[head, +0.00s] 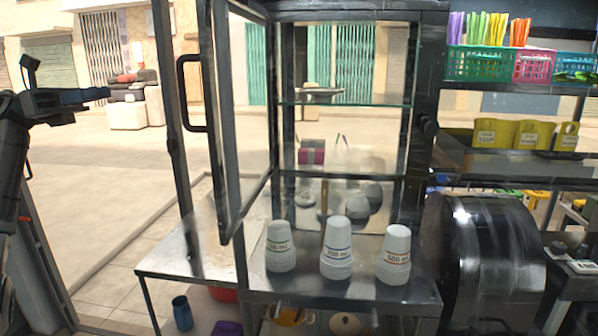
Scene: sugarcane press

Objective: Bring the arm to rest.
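My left gripper (98,95) is at the left edge of the head view, raised and pointing right. It is seen side-on in front of the bright paving, and nothing shows hanging from it. Whether its fingers are open or shut cannot be told. It is well apart from the glass cabinet (423,95) and the cup stacks. My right gripper is not in view.
A glass door (194,128) stands open on the cabinet's left side. Three stacks of white cups, left (280,247), middle (336,249) and right (394,256), stand on the metal counter (365,290). A dark drum-shaped machine (485,255) is at right. Baskets fill the upper right shelf.

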